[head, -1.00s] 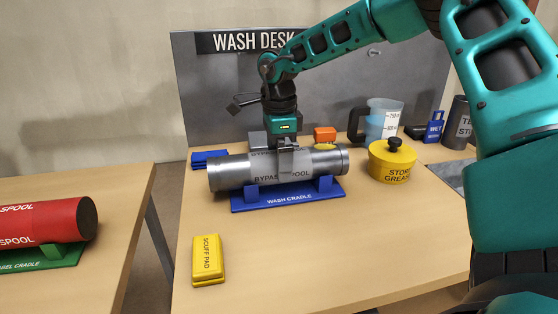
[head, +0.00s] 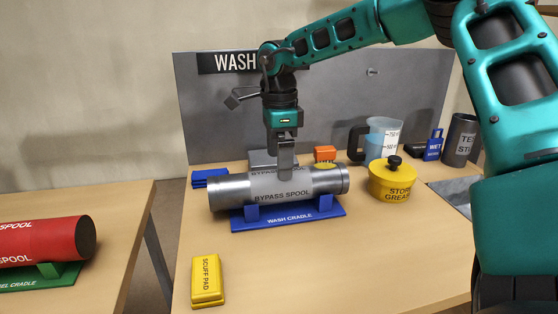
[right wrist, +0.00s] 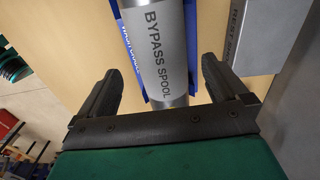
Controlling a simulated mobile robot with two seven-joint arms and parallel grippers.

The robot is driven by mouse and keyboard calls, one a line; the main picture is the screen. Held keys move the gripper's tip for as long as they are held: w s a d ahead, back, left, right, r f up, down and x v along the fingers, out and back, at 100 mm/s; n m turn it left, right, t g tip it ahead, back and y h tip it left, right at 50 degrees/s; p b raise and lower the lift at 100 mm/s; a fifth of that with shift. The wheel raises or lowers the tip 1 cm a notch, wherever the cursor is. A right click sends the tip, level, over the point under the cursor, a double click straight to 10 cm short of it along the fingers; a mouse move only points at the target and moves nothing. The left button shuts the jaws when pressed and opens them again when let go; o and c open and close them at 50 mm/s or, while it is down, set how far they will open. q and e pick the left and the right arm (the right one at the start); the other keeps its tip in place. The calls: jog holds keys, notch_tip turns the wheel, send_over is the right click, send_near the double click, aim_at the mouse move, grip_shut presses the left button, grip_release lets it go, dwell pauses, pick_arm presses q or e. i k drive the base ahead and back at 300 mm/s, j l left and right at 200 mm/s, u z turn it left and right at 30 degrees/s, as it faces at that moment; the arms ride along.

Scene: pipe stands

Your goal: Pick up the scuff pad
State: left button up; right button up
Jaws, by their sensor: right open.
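The scuff pad (head: 207,281) is a yellow block with dark lettering. It lies flat on the front left part of the wash desk in the head view. My right gripper (head: 285,168) is above and behind the metal bypass spool (head: 282,187), well away from the pad. In the right wrist view its two dark fingers (right wrist: 165,85) are spread apart, with the spool (right wrist: 158,45) showing beyond and between them. Nothing is held. The pad does not show in the right wrist view. My left gripper is not in view.
The spool rests on the blue wash cradle (head: 288,217). A yellow grease pot (head: 392,182), a measuring jug (head: 381,140) and an orange block (head: 325,154) stand behind and to the right. A red spool (head: 45,241) lies on the left table. The desk's front middle is clear.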

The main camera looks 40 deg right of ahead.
aim_at(207, 284)
jog(key=k, duration=1.5)
